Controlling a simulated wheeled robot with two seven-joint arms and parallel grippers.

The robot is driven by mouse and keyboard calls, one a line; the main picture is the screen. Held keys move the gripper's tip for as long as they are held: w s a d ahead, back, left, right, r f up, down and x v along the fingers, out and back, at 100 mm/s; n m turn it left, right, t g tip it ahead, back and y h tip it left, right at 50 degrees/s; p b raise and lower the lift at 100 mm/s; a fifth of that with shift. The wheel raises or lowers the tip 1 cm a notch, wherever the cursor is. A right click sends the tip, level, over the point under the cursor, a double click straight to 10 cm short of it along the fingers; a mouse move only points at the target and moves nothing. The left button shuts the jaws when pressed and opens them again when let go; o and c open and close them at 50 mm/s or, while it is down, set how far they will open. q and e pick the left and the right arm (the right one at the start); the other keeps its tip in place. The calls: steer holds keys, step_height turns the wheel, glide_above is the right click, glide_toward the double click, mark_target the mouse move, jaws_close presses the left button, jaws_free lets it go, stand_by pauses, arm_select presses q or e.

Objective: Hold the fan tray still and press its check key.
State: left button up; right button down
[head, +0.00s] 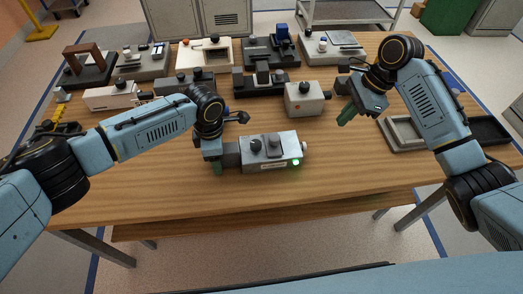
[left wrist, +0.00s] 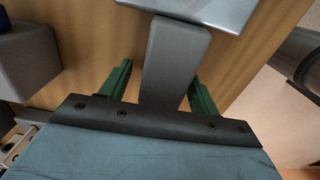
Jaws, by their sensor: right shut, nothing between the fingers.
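A grey box unit with a lit green lamp, which I take to be the fan tray (head: 286,151), sits near the table's front middle. On its top are a dark round knob (head: 256,144) and a grey raised block. A pale button (head: 306,146) sticks out of its right end; I cannot tell which part is the check key. My left gripper (head: 221,167) is at the unit's left end. In the left wrist view its green fingers stand either side of a grey handle (left wrist: 176,62), with a gap on one side. My right gripper (head: 347,114) is shut and empty, above the table, right of and behind the unit.
A pale open tray (head: 398,136) and a dark tray (head: 488,129) lie at the right. The table's front strip (head: 320,185) is clear.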

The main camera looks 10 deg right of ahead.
arm_select(q)
step_height(320, 180, up, 12)
steer(key=shift+r, duration=0.1)
stand_by(0.5)
